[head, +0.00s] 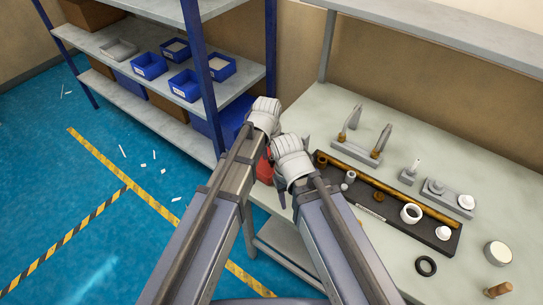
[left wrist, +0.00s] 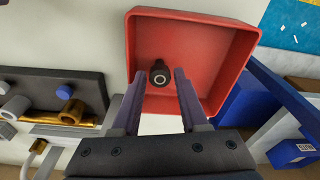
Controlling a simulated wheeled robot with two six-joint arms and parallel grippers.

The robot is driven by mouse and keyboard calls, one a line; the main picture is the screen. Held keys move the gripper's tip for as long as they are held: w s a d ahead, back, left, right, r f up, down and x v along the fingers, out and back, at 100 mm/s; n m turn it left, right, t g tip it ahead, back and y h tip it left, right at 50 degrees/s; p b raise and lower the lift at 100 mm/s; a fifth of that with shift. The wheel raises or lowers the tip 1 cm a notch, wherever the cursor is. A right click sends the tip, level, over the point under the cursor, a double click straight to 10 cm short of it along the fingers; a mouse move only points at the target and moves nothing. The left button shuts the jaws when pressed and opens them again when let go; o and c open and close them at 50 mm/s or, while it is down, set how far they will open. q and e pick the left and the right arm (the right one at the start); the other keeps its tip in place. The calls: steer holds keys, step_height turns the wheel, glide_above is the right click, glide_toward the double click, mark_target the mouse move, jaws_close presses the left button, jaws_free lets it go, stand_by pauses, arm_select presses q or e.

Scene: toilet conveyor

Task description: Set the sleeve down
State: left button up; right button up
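A short dark round piece with a hollow pale-ringed end, apparently the sleeve (left wrist: 160,74), is inside the red bin (left wrist: 213,60) in the left wrist view. My left gripper (left wrist: 159,70) has its two fingers apart on either side of the piece, with a gap visible at each side. I cannot tell whether the piece rests on the bin floor. In the head view only a bit of the red bin (head: 265,170) shows between my arms, and the piece is hidden. My right arm's white wrist covers its own fingers there, so their opening is unclear.
A dark tray (head: 445,240) on the pale bench (head: 345,240) holds a brass rod (head: 390,190), white rings and small parts. Grey fixtures (head: 355,152) stand behind it. A black ring (head: 426,266) lies in front. A shelf with blue bins (head: 186,85) is at left.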

arm_select(q)
steer(key=shift+r, duration=0.15)
arm_select(e)
steer(key=shift+r, duration=0.15)
arm_select(q)
step_height(320, 180, up, 12)
steer(key=s+p, duration=0.1)
steer(key=p, duration=1.1)
steer(key=shift+s+a, duration=0.15)
steer(key=shift+a, duration=0.15)
arm_select(e)
step_height(320, 180, up, 12)
arm_select(q)
steer(key=shift+s, duration=0.1)
